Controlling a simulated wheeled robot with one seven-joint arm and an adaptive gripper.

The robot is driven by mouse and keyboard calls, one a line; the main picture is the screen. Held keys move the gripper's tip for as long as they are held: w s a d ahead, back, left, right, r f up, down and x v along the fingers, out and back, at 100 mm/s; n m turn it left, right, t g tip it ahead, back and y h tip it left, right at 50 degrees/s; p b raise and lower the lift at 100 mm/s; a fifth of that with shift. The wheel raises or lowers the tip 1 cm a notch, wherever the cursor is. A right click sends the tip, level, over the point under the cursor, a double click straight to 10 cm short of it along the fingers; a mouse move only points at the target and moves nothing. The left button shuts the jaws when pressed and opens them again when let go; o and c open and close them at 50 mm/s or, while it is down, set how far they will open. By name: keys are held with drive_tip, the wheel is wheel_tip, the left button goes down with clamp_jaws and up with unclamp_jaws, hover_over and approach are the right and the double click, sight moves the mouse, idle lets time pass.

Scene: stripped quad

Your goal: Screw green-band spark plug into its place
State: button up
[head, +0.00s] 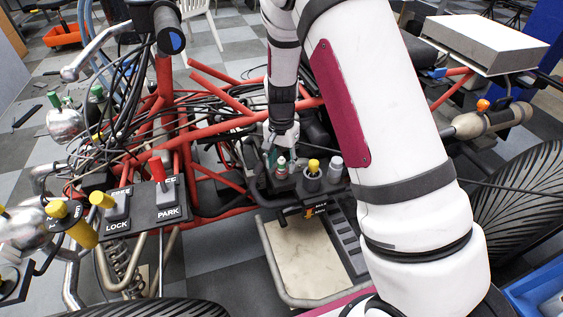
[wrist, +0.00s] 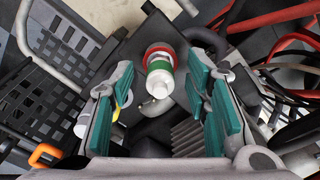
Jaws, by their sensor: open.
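The green-band spark plug (wrist: 160,78) has a white tip, a green band and a red ring at its base. In the wrist view it stands in a dark block between my gripper's teal-padded fingers, with a gap on each side. In the head view the plug (head: 281,168) stands at the left of a short row on the dark block. My gripper (wrist: 160,92) is open and empty around the plug. In the head view my gripper (head: 272,152) is just behind the plug, partly hidden. How deep the plug sits cannot be told.
A yellow-topped part (head: 313,166) and a grey-capped part (head: 335,163) stand close to the right of the plug. Red frame tubes (head: 215,125) and black cables surround the block. A LOCK/PARK switch panel (head: 143,207) is at the left.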

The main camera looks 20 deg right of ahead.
sight(282, 157)
wheel_tip(282, 157, up, 12)
drive_tip(key=shift+f, duration=0.2)
idle(0.5)
